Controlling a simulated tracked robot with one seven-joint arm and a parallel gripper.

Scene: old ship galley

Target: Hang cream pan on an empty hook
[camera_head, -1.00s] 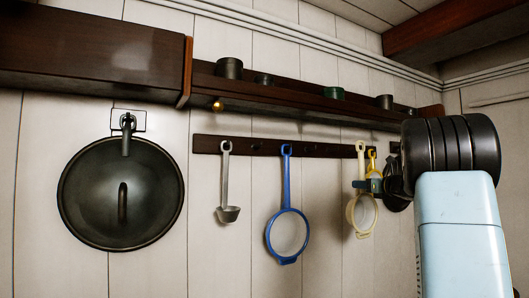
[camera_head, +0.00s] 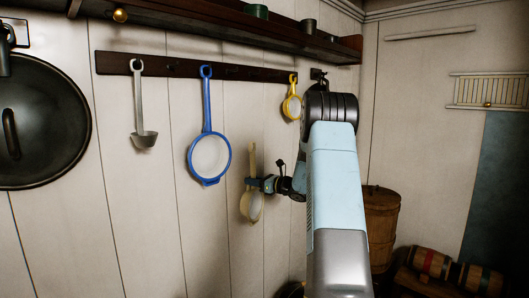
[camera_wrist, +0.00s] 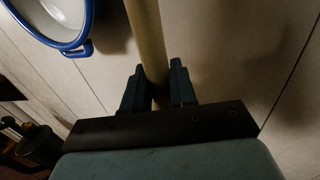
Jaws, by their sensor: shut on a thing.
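The cream pan (camera_head: 251,208) hangs upright in my gripper (camera_head: 254,182), its handle up and its round bowl down. My gripper is shut on the handle, which passes between both fingers in the wrist view (camera_wrist: 158,80). The pan is in the air, below the dark hook rail (camera_head: 110,63) and right of the blue pan (camera_head: 207,155). The rail carries a grey ladle (camera_head: 139,100), the blue pan and a yellow pan (camera_head: 292,104). Small bare hooks show between the ladle and the blue pan, and between the blue and yellow pans.
A shelf with pots (camera_head: 256,11) runs above the rail. A large dark lid (camera_head: 40,120) hangs at the left.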

